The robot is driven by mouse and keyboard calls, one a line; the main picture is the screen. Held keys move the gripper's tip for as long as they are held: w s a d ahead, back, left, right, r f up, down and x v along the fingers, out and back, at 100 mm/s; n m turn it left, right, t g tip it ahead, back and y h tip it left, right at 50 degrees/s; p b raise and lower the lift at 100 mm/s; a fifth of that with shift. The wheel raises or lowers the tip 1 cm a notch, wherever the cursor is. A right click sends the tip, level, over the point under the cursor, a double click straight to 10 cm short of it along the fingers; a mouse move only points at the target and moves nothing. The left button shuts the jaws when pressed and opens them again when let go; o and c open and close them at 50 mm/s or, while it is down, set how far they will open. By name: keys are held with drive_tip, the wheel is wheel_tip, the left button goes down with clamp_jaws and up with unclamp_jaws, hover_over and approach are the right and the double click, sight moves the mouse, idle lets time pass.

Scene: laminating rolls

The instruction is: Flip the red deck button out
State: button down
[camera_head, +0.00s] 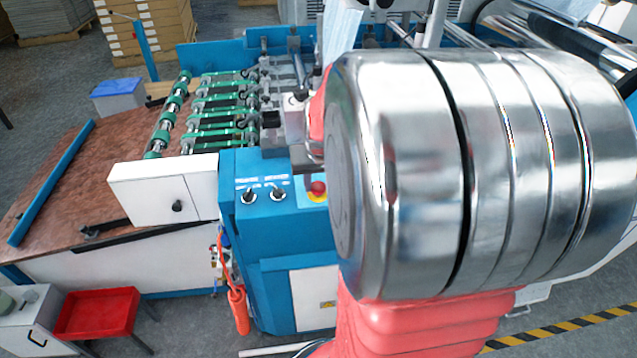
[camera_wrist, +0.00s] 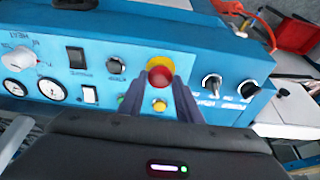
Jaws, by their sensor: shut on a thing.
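The red deck button (camera_wrist: 160,72) sits on a yellow collar on the blue control panel (camera_wrist: 216,50). In the wrist view the two dark fingers of my gripper (camera_wrist: 160,66) stand on either side of the button, shut on it. In the head view the red button (camera_head: 318,187) shows just left of my large silver arm joint. That arm hides much of the panel to its right, and I cannot make out the fingertips there.
Two dark rotary switches (camera_head: 264,194) sit left of the button. In the wrist view a small yellow button (camera_wrist: 159,106) lies between my fingers, with gauges (camera_wrist: 50,89) at the left. A red tray (camera_head: 97,314) stands at lower left.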

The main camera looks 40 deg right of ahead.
drive_tip(key=c, duration=1.3)
unclamp_jaws()
drive_tip(key=shift+r, duration=0.1)
drive_tip(key=shift+o, duration=0.2)
drive_tip(key=shift+r, duration=0.15)
drive_tip(key=v, duration=1.3)
drive_tip(key=shift+s+r, duration=0.15)
drive_tip(key=shift+s, duration=0.05)
drive_tip(key=shift+a, duration=0.1)
